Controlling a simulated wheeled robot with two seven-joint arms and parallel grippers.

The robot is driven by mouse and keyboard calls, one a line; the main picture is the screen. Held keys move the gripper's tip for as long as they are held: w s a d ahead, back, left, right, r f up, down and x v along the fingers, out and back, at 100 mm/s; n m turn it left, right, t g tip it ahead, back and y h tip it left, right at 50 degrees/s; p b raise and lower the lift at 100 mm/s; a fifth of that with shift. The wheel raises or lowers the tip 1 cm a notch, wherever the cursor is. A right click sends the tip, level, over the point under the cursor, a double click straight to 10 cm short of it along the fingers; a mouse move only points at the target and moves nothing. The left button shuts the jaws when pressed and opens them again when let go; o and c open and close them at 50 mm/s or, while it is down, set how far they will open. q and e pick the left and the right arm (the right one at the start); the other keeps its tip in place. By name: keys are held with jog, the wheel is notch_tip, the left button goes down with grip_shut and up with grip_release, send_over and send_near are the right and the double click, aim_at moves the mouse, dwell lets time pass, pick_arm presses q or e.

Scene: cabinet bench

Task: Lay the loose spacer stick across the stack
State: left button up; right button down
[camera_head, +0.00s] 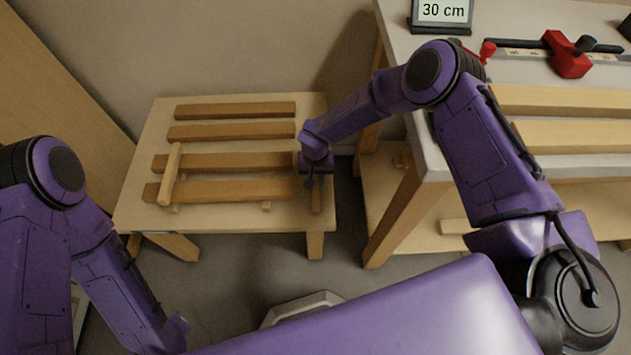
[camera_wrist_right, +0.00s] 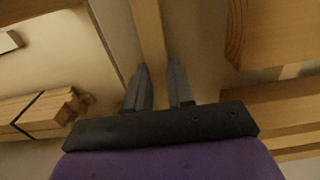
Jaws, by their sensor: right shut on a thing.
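The stack is on a low wooden table at the left of the head view. Its two boards, the rear one (camera_head: 225,161) and the front one (camera_head: 235,190), lie side by side over small crosswise sticks whose ends show below. One spacer stick (camera_head: 172,172) lies across their left end. My right gripper (camera_head: 315,187) is at the right end of the boards, pointing down. It is shut on the loose spacer stick (camera_head: 316,201), which also runs between the fingers in the wrist view (camera_wrist_right: 149,35). My left arm shows at lower left, but its gripper is hidden.
Two more boards (camera_head: 233,132) lie at the back of the low table (camera_head: 140,212). A taller bench (camera_head: 402,35) stands at right, with a 30 cm sign (camera_head: 443,11), a red clamp (camera_head: 568,55) and boards. A strapped wood bundle (camera_wrist_right: 35,113) shows in the wrist view.

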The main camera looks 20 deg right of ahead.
aim_at(316, 179)
notch_tip(316, 179, up, 10)
jog(key=p, duration=0.7)
